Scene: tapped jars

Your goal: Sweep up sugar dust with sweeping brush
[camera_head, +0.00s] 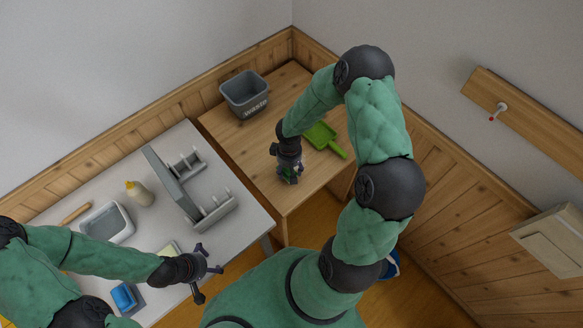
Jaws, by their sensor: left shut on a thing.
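The green dustpan (320,135) lies on the wooden table, its handle pointing to the lower right. My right gripper (289,175) points down over that table, to the left of the dustpan. A little green shows among its dark fingers; whether it grips this is unclear. My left gripper (212,272) is low in the picture, over the front edge of the white table. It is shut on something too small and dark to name. I cannot clearly make out the sweeping brush or any sugar dust.
A grey waste bin (244,93) stands at the back of the wooden table (240,150). The white table (85,182) holds a grey rack (172,185), a cream bottle (140,193), a white-rimmed basin (105,223) and a blue item (123,297). Panelled walls enclose the corner.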

